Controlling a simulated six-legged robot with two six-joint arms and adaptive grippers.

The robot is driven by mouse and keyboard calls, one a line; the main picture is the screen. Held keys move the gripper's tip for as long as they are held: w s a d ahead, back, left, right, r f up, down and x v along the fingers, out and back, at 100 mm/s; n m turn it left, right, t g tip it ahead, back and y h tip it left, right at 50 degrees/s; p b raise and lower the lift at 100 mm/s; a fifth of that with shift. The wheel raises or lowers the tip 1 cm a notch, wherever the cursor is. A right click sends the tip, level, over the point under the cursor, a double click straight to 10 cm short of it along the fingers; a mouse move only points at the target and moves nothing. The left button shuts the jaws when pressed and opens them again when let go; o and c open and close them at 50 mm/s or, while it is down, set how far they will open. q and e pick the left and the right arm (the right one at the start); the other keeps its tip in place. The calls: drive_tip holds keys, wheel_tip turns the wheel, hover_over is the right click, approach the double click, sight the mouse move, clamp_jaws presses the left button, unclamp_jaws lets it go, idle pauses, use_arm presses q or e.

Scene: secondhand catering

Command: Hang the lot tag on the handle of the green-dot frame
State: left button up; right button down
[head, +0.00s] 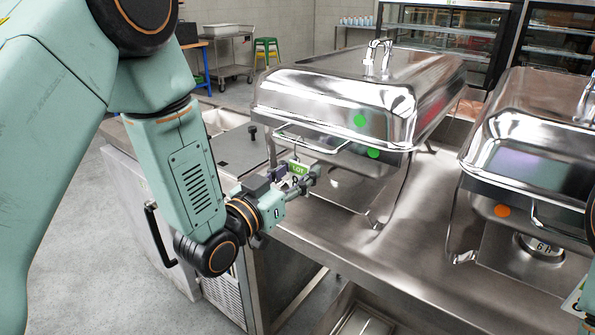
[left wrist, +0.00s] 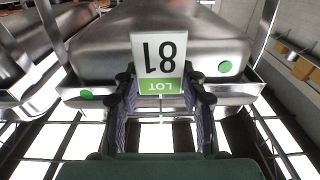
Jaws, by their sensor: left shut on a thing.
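The green-dot frame (head: 408,165) carries a chafing dish with a shiny lid (head: 330,95). One green dot (head: 373,153) shows low on its side and another shows on the lid. Its wire handle (head: 312,137) sticks out at the front left. My left gripper (head: 300,182) is just below this handle, shut on the lot tag (head: 299,168).
A second chafing dish (head: 530,130) with an orange dot (head: 502,210) stands to the right on the same steel counter (head: 345,235). Bare counter lies in front of the green-dot frame. Glass cabinets (head: 440,40) stand behind.

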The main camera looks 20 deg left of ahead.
use_arm(q)
drive_tip(key=o, duration=1.2)
drive_tip(key=shift+c, duration=0.2)
drive_tip(key=shift+d, duration=0.1)
drive_tip(key=v, duration=0.7)
drive_tip(key=shift+s, duration=0.2)
